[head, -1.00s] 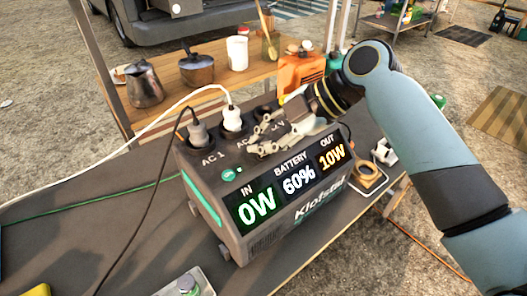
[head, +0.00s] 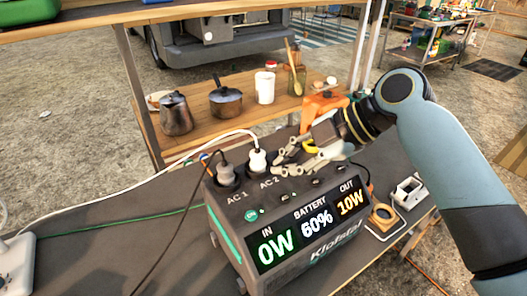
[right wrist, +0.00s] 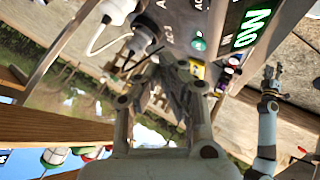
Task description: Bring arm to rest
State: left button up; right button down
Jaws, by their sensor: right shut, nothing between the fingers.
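My right gripper (head: 284,158) is shut and empty. It hangs over the top of the grey power station (head: 226,203), just right of the white plug (head: 257,160) in the AC 2 socket. I cannot tell whether the fingers touch the top. In the right wrist view its fingers (right wrist: 165,95) show in front of the power station's panel. My left arm shows at the right of that view, with its gripper (right wrist: 272,76) away from the power station; its fingers are too small to read.
A dark plug (head: 226,175) sits in AC 1, and cables cross the table (head: 100,235). Behind, a wooden shelf (head: 215,130) holds a kettle (head: 175,114), a pot (head: 228,102) and a white jar (head: 265,88). An orange object (head: 322,108) stands behind my right gripper.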

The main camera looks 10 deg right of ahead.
jog(key=shift+s, duration=0.1)
jog(key=s+d+f+m+h, duration=0.1)
jog(key=s+d+m+h, duration=0.5)
jog(key=s+m, duration=0.5)
jog(key=s+d+f+m+h, duration=0.25)
jog(key=s+d+m, duration=0.55)
jog(key=s, duration=0.5)
notch_tip(320, 180, down, 34)
jog(key=s+d+m+g+b, duration=0.2)
jog(key=b, duration=0.6)
jog(key=s+d+f+g+b, duration=0.1)
jog(key=s+f+b, duration=0.4)
jog(key=s+f, duration=1.3)
notch_tip(320, 180, down, 3)
jog(key=shift+f, duration=0.2)
jog(key=shift+g+h, duration=0.25)
jog(key=shift+g, duration=0.05)
